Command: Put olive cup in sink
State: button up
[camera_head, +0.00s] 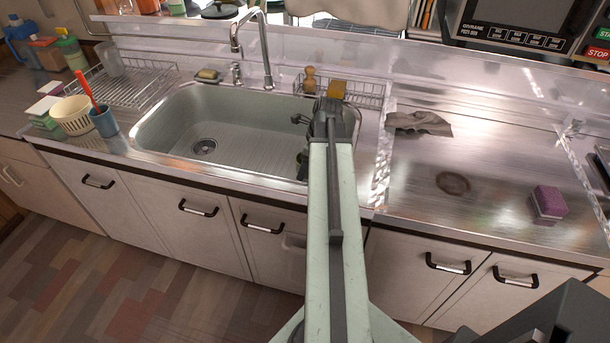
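The steel sink (165,125) is set in the counter left of centre, and its left and middle parts look empty. My arm reaches forward over the sink's right end and hides that part. A small dark greenish shape (302,165) shows at the arm's left edge, low in the sink's right side. I cannot tell whether it is the olive cup or part of my gripper. No other olive cup is clear in view. My gripper's fingertips are hidden behind the arm, so whether it is open or holding something does not show.
A tap (266,50) rises behind the sink. A wire rack (125,85) stands left, with a cream basket (72,116) and blue cup (104,121) in front.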

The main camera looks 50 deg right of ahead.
jog(key=shift+f+b, duration=0.9)
jog(key=shift+f, duration=0.65)
jog(key=o, duration=1.7)
jog(key=shift+r, duration=0.1)
jog(key=p+v, duration=1.2)
jog(key=shift+r, duration=0.2)
